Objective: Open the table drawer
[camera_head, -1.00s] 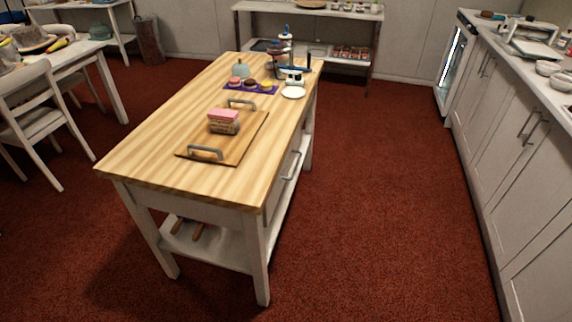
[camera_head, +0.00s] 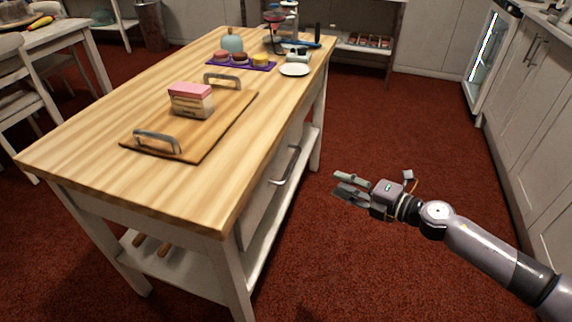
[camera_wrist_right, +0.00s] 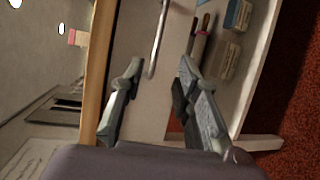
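The table drawer (camera_head: 258,208) is in the long right side of the wooden-topped table (camera_head: 110,112) and looks shut. Its grey bar handle (camera_head: 286,167) faces my right arm. My right gripper (camera_head: 342,187) is open and empty to the right of the handle, with a gap between them. In the right wrist view, the handle (camera_wrist_right: 158,40) runs in from the top edge, its lower end between the two open fingertips (camera_wrist_right: 160,68); contact does not show. The pale drawer front (camera_wrist_right: 142,100) lies beyond the fingers. My left gripper is not in view.
A lower shelf (camera_head: 262,262) runs under the table. Red carpet is free between table and cabinets (camera_head: 530,85).

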